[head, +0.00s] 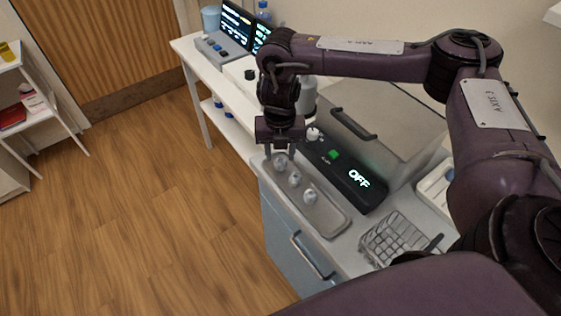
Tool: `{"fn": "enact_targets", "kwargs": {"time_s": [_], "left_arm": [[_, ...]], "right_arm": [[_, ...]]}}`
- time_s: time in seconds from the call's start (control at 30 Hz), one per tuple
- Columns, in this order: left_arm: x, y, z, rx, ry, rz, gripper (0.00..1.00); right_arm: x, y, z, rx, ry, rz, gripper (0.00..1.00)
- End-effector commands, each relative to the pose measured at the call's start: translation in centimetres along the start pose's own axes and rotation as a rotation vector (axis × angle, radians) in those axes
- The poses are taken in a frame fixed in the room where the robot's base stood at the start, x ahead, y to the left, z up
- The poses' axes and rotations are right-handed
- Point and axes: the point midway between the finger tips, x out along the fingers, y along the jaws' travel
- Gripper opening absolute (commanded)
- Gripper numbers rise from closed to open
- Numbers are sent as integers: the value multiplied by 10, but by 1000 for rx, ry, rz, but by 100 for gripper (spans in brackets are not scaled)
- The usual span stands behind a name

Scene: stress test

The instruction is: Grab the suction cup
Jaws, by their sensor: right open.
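Three small pale knob-like pieces stand in a row on a grey tray (334,222) on the counter; they look like suction cups, but they are too small to be sure. The far one (281,161) is right below my right gripper (281,150), with the middle one (294,179) and the near one (310,197) closer to me. My right gripper is open and points down, its fingertips close around or just above the far piece; I cannot tell whether they touch. My left gripper is not in view.
A black device (372,197) with a lit "OFF" display and a green button lies along the tray's right side. A wire basket (397,242) stands at the counter's near end. A grey box with a handle (375,145) is behind. Floor at left is clear.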

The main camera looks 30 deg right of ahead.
Motion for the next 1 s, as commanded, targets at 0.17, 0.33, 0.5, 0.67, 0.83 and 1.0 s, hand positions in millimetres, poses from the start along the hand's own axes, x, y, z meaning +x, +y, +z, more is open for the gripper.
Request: {"fn": "enact_targets", "kwargs": {"time_s": [0.17, 0.33, 0.5, 0.67, 0.83, 1.0], "left_arm": [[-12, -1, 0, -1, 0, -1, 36], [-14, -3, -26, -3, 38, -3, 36], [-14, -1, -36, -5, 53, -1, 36], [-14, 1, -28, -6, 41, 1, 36], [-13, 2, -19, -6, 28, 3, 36], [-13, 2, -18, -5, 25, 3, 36]], "right_arm": [[26, -2, 5, 1, 3, -3, 41], [38, -2, 5, 0, 1, -2, 41], [39, -2, 5, 0, 0, -1, 41], [38, -2, 5, 0, 0, -1, 23], [38, -2, 5, 0, 0, -1, 8], [38, -2, 5, 1, 0, 0, 8]]}}
